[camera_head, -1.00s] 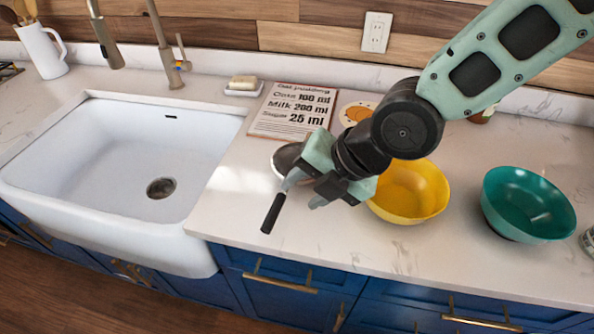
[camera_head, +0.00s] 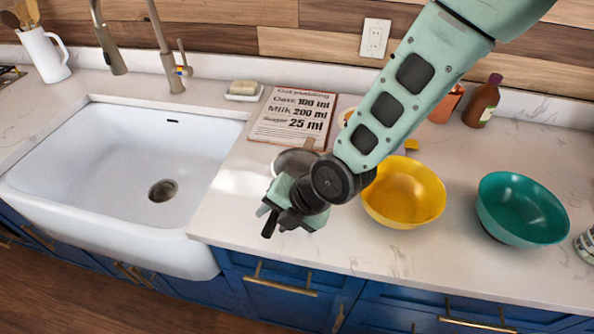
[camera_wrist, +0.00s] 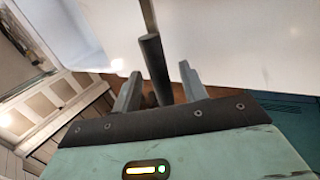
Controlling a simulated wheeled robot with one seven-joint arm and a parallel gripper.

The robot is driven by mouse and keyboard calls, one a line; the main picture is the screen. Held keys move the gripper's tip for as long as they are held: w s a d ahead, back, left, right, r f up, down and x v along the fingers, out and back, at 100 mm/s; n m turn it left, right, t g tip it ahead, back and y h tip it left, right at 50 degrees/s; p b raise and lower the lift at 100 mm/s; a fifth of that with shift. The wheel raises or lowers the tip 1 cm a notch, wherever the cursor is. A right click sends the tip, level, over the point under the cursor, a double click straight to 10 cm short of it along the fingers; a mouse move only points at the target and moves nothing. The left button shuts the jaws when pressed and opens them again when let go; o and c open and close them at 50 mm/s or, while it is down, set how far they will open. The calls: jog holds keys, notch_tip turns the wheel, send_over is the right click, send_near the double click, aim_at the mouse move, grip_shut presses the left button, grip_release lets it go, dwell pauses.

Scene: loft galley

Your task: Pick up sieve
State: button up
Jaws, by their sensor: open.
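The sieve's rounded bowl (camera_head: 293,161) lies on the counter between the sink and the yellow bowl, partly hidden behind my gripper. Its dark handle (camera_head: 270,225) points toward the counter's front edge, and most of it is covered by my gripper in the head view. My gripper (camera_head: 274,214) is at the handle with its fingers apart. In the wrist view the dark handle (camera_wrist: 156,68) stands between the two open grey fingers, with a gap visible on both sides.
A yellow bowl (camera_head: 404,193) stands close to the right of my gripper, with a teal bowl (camera_head: 522,207) farther right. The white sink (camera_head: 95,158) is at the left. A recipe board (camera_head: 294,117) lies behind, and a brown bottle (camera_head: 483,102) stands at the back.

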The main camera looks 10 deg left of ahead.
jog(key=shift+w+a+f, duration=0.1)
jog(key=shift+a+f, duration=0.2)
jog(key=shift+f, duration=0.15)
grip_shut()
